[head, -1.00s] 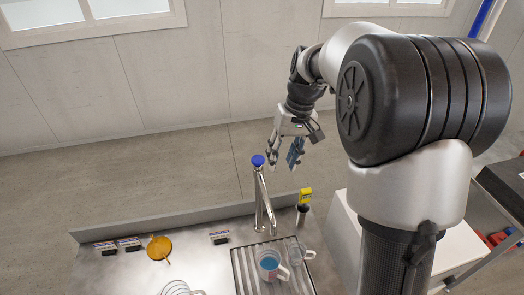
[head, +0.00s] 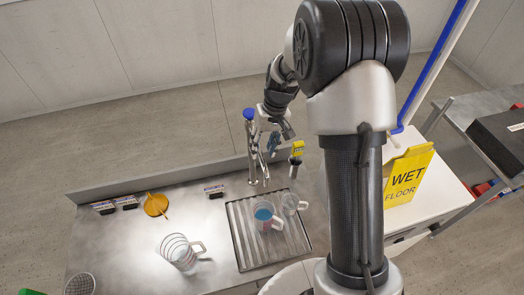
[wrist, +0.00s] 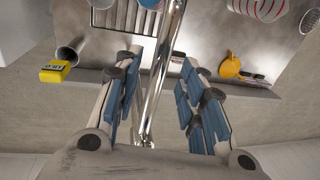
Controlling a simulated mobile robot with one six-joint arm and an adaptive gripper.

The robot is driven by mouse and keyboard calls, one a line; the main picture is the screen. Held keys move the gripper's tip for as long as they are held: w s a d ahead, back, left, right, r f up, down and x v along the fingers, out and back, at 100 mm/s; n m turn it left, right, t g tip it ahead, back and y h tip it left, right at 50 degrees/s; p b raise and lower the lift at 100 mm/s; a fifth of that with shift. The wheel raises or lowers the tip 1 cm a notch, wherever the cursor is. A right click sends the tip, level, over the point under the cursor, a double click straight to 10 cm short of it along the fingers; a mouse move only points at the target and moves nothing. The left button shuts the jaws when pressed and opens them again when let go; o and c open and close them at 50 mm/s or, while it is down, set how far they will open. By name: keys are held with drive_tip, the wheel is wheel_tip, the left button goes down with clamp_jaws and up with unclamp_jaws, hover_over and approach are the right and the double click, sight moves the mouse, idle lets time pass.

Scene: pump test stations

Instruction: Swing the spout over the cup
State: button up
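The chrome spout (head: 264,170) rises from the steel counter, with a blue knob (head: 248,114) on top of the tap. My gripper (head: 271,137) is at the spout's upper part. In the wrist view its two blue-padded fingers (wrist: 160,95) are apart, with the chrome tube (wrist: 165,65) running between them and a gap on each side. A mug with blue contents (head: 265,213) stands on the ribbed drain tray (head: 238,240), in front of the tap. The spout's outlet is hard to make out.
A striped clear jug (head: 178,250) stands left of the tray. An orange funnel-like item (head: 156,205) and small labelled blocks (head: 103,208) lie farther left. A yellow-tagged holder (head: 297,150) stands close right of the tap. A yellow wet-floor sign (head: 408,175) stands at right.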

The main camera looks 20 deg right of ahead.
drive_tip(key=shift+a+f, duration=0.2)
drive_tip(key=shift+f, duration=0.8)
clamp_jaws()
